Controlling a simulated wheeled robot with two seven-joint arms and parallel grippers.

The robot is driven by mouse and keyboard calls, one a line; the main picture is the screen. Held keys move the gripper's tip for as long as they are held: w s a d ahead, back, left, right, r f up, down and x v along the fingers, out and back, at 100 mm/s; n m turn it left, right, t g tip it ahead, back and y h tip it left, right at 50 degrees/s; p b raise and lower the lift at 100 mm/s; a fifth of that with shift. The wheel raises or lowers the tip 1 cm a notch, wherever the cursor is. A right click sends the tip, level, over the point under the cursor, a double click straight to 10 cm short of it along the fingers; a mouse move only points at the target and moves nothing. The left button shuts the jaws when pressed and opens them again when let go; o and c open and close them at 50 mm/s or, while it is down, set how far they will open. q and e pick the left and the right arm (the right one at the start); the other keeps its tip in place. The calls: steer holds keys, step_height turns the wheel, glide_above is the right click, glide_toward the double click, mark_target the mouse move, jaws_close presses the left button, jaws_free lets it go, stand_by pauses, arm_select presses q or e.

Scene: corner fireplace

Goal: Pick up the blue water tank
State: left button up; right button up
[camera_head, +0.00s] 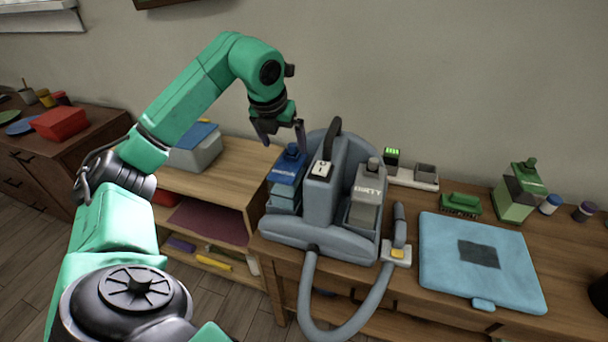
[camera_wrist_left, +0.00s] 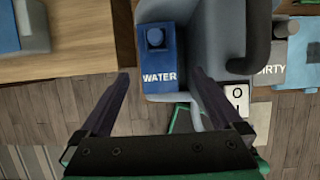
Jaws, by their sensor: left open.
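The blue water tank (camera_head: 287,170) sits in the left side of a grey cleaning machine (camera_head: 320,235) on the wooden table. It has a round blue cap on top. In the left wrist view the tank (camera_wrist_left: 160,58) reads "WATER" and lies ahead, between the lines of the two fingers. My left gripper (camera_head: 283,135) is open and empty, just above the tank's top with its fingers pointing down. In the left wrist view the gripper (camera_wrist_left: 166,85) shows both fingers spread apart. My right gripper is not in view.
A grey "DIRTY" tank (camera_head: 367,190) stands on the machine's right side, past a central handle. A hose (camera_head: 308,290) loops in front. A blue cushion (camera_head: 450,255), green brush (camera_head: 460,204) and green bottle (camera_head: 518,190) lie right.

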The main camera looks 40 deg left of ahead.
mark_target(287, 166)
arm_select(q)
steer(key=f, duration=0.2)
steer(key=f+p, duration=0.1)
steer(key=f, duration=0.1)
steer(key=a+f, duration=0.1)
steer(key=f, duration=0.1)
steer(key=shift+w+f, duration=0.1)
steer(key=shift+w, duration=0.05)
steer(key=p+x, duration=0.1)
steer(key=x, duration=0.2)
steer(key=p+x, duration=0.1)
steer(key=x, duration=0.1)
steer(key=shift+w+d+f+p, duration=0.15)
steer(key=shift+w+f+p, duration=0.15)
steer(key=shift+w+p, duration=0.05)
steer(key=shift+f, duration=0.35)
steer(key=shift+w+f, duration=0.1)
steer(key=c, duration=1.5)
jaws_close()
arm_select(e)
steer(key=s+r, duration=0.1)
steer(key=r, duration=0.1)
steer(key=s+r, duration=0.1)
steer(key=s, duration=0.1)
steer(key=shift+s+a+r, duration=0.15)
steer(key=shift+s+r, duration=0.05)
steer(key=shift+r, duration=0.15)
arm_select(q)
steer(key=shift+w+r, duration=0.1)
steer(key=shift+r, duration=0.1)
